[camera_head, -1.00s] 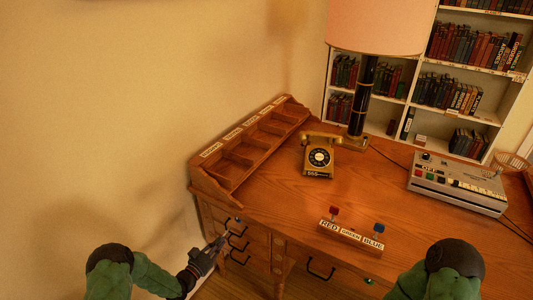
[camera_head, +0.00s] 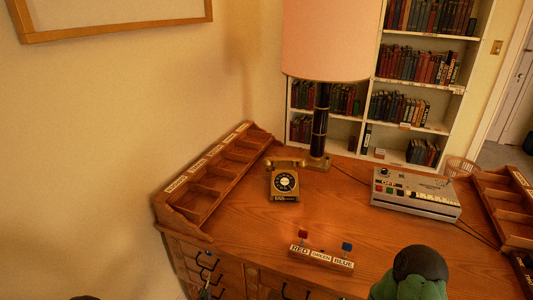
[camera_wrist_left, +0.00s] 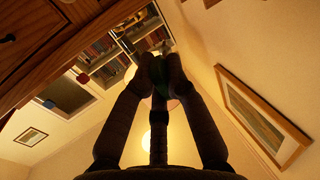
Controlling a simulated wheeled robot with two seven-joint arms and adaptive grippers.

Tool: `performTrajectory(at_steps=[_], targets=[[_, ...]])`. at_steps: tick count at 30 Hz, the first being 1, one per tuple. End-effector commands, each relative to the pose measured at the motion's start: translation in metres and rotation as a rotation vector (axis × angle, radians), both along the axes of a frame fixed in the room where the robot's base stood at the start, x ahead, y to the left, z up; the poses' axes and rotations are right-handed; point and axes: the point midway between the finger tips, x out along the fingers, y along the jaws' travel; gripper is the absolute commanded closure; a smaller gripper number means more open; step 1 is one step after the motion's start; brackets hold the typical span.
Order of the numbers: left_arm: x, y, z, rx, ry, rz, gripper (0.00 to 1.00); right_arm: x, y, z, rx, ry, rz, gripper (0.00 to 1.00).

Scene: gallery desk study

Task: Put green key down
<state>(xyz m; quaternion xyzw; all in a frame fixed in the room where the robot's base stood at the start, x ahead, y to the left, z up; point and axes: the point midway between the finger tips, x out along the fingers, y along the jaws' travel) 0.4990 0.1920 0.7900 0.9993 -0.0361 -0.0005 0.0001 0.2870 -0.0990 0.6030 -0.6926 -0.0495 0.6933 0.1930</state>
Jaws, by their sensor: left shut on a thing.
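My left gripper (camera_wrist_left: 160,62) is shut on a small green thing, the green key (camera_wrist_left: 157,72), between its fingertips in the left wrist view. The fingers hide most of the key. The key rack (camera_head: 321,258) stands on the desk (camera_head: 250,230) with RED, GREEN and BLUE labels. A red key (camera_head: 303,235) and a blue key (camera_head: 347,247) stand in it; no key shows over GREEN.
A gold telephone (camera_head: 284,184), a lamp (camera_head: 320,125) and a grey machine (camera_head: 415,192) stand behind the rack. A sorter (camera_head: 210,190) runs along the left edge. Desk between phone and rack is clear. Drawers with handles (camera_head: 207,262) lie below left.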

Motion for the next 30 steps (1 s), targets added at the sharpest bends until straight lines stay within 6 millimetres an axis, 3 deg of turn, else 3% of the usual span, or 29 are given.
performTrajectory(at_steps=[4, 10, 20, 25, 30], targets=[[-0.026, -0.009, 0.007, 0.000, -0.001, 0.043, 1.00, 0.000, 0.000, 0.005, 0.000, 0.000, 0.000, 0.60], [-0.041, -0.011, 0.009, 0.001, -0.002, 0.072, 1.00, 0.000, 0.000, 0.006, 0.000, 0.000, 0.000, 0.60], [-0.040, -0.014, 0.011, -0.001, -0.002, 0.059, 1.00, 0.000, 0.000, 0.006, 0.000, 0.000, 0.000, 0.60], [-0.034, -0.031, 0.027, 0.000, -0.006, -0.032, 1.00, 0.000, 0.000, 0.006, 0.000, 0.000, 0.000, 0.60], [-0.023, -0.062, 0.054, 0.001, -0.008, -0.195, 1.00, 0.000, 0.000, 0.006, 0.000, 0.000, 0.000, 0.60]])
